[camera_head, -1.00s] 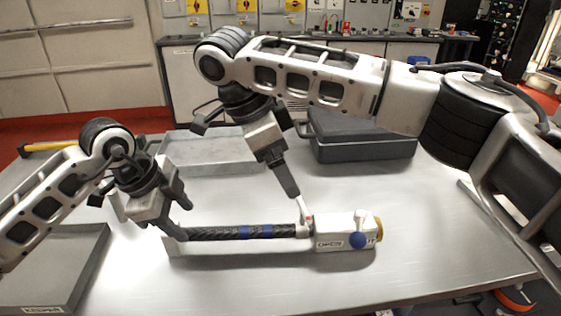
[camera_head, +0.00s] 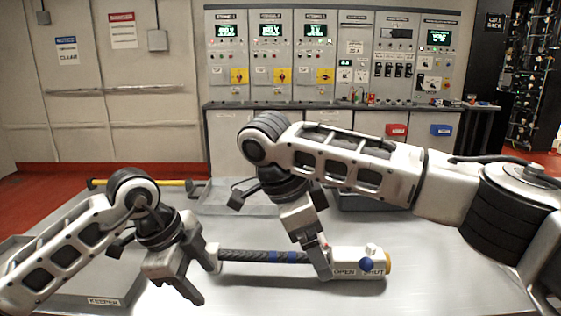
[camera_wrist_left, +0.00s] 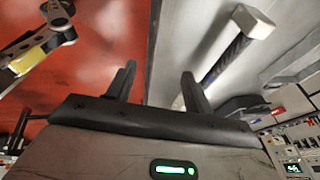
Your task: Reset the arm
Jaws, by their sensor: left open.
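My left gripper (camera_head: 205,282) is open and empty. It hangs over the table's left part, near the left end of a dark rod with blue bands (camera_head: 255,256). In the left wrist view its two fingers (camera_wrist_left: 158,88) stand apart with nothing between them. The rod runs into a white housing (camera_head: 345,262) with a blue knob, a lettered front and an orange right end. My right gripper (camera_head: 322,262) points down at the housing's left end. Its fingers overlap there, so I cannot tell whether it is open or touching.
A grey tray with a label (camera_head: 105,301) lies at the table's left. A yellow-handled tool (camera_head: 172,183) and a shallow grey tray (camera_head: 222,205) lie at the back. A dark case (camera_head: 362,202) is partly behind my right arm. Control cabinets (camera_head: 330,60) stand beyond.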

